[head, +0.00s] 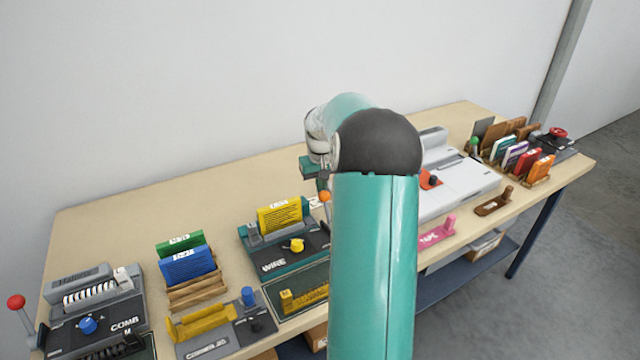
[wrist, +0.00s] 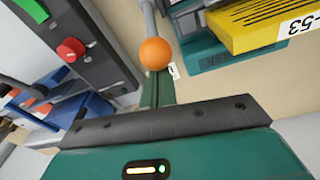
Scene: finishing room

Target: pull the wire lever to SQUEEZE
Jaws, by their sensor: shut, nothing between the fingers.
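The teal wire machine (head: 285,252), marked WIRE, stands on the bench left of my arm and holds a yellow book (head: 280,216). Its lever has an orange ball knob (head: 325,196), which in the wrist view (wrist: 155,53) sits on a grey shaft (wrist: 149,18). My gripper (wrist: 157,88) is shut and empty, its fingers pointing at the knob. The knob overlaps the fingertips in the picture; I cannot tell whether they touch. In the head view my gripper (head: 322,181) is just above the knob, partly hidden by my arm. I cannot read SQUEEZE anywhere.
A yellow dial (head: 297,245) is on the wire machine's front. A comb machine (head: 95,315) with a red-knobbed lever stands far left, beside blue and green books (head: 187,264). A white machine (head: 460,182) and a rack of books stand right. Bare bench lies behind.

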